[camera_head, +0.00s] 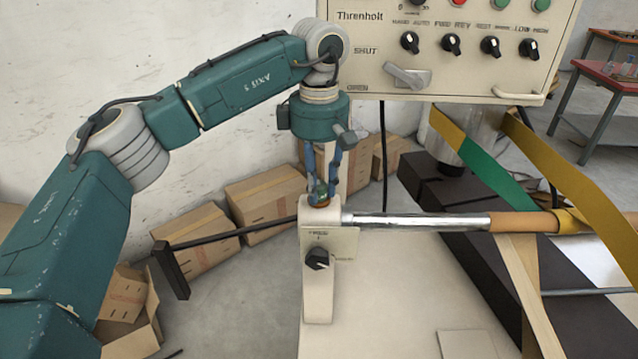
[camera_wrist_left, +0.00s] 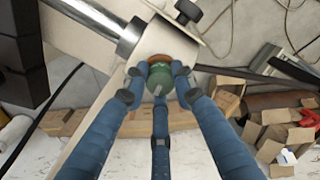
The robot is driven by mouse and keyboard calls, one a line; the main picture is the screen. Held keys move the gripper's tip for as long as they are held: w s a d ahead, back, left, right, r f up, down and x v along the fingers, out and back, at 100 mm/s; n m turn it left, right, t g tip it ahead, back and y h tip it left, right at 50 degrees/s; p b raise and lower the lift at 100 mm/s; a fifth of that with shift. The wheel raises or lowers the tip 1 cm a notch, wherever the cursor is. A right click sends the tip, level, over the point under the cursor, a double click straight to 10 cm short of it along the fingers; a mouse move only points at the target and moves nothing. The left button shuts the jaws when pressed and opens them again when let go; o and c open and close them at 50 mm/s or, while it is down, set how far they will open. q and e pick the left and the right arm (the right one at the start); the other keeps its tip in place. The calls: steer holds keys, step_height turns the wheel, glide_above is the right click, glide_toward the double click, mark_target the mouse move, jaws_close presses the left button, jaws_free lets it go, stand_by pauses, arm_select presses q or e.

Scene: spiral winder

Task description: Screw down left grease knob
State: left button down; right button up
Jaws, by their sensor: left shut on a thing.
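The left grease knob is a small green cap with a brownish rim on top of a cream post (camera_head: 318,280). In the head view the grease knob (camera_head: 320,198) is mostly covered by my fingers. In the left wrist view the green knob (camera_wrist_left: 160,76) lies between the blue fingertips. My left gripper (camera_head: 320,186) points down from above and is shut on the knob; it also shows in the left wrist view (camera_wrist_left: 159,84). My right gripper is in neither view.
A black dial (camera_head: 317,259) sits on the post's front plate. A chrome shaft (camera_head: 420,222) runs right from the post, and a black bar handle (camera_head: 172,270) extends left. A control panel (camera_head: 455,50) hangs behind. Cardboard boxes (camera_head: 265,205) line the wall.

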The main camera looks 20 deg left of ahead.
mark_target(319, 184)
arm_select(q)
steer(key=shift+w+r, duration=0.1)
steer(key=shift+r, duration=0.1)
steer(key=c, duration=1.6)
jaws_free()
steer(key=shift+o, duration=0.8)
steer(key=shift+f, duration=0.1)
step_height(319, 184, up, 12)
